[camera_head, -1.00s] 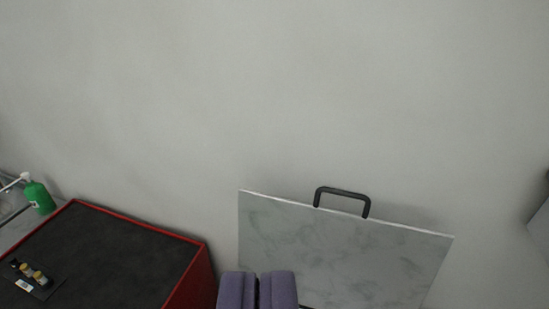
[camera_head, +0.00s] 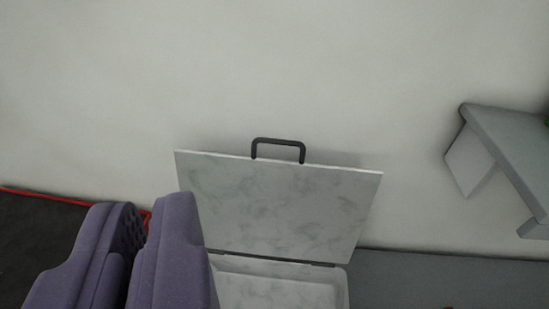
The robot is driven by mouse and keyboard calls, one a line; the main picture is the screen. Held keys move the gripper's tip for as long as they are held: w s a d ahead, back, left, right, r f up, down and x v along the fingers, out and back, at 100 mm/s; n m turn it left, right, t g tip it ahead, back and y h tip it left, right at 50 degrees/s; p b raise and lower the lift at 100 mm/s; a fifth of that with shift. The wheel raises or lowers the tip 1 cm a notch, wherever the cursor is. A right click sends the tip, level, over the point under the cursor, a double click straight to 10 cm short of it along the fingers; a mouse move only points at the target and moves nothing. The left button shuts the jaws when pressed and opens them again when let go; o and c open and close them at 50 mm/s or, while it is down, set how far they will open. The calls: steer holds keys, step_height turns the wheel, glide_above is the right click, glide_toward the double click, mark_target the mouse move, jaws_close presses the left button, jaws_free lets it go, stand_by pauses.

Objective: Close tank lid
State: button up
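The tank lid (camera_head: 280,205) is a pale marbled panel standing raised, close to the wall. A black handle (camera_head: 278,148) sticks up from its top edge. The lid's bottom edge meets the open tank (camera_head: 275,290), whose pale rim and inside show at the bottom of the view. The tank's lower part is cut off by the frame. My gripper (camera_head: 150,215) has two purple fingers at the lower left, in front of the lid's left side in the picture. They stand apart with a gap between them, and nothing shows held.
A dark surface with a red edge (camera_head: 40,195) lies at the far left. A grey shelf or table (camera_head: 510,150) stands at the right, partly cut off. A plain wall (camera_head: 270,70) rises behind the lid. A grey surface (camera_head: 430,280) right of the tank is mostly clear.

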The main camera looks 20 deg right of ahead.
steer(key=o, duration=0.4)
steer(key=shift+n+h, duration=0.3)
steer(key=shift+h, duration=0.4)
steer(key=w+p, duration=0.1)
steer(key=w+d+p, duration=0.1)
steer(key=w+d+r, duration=0.1)
steer(key=w, duration=0.1)
steer(key=shift+r+p, duration=0.1)
steer(key=shift+p, duration=0.3)
steer(key=n+y+p, duration=0.3)
steer(key=n+p, duration=1.1)
steer(key=p, duration=0.6)
glide_above(282, 144)
steer(key=s+d, duration=0.2)
steer(key=d, duration=0.1)
step_height(282, 144, down, 11)
steer(key=s+f+n+g+y+p, duration=0.1)
steer(key=s+f+n+y+p, duration=0.15)
steer(key=f, duration=0.35)
steer(key=s+f+n+g+y+p, duration=0.1)
steer(key=f+n+y+p, duration=0.2)
steer(key=f+n+p, duration=0.15)
steer(key=shift+m, duration=0.5)
steer(key=x, duration=0.4)
steer(key=f+x, duration=0.1)
steer(key=x, duration=0.2)
steer(key=shift+w+a+f, duration=0.1)
steer(key=shift+w+f, duration=0.05)
steer(key=shift+w, duration=0.05)
steer(key=shift+c, duration=0.3)
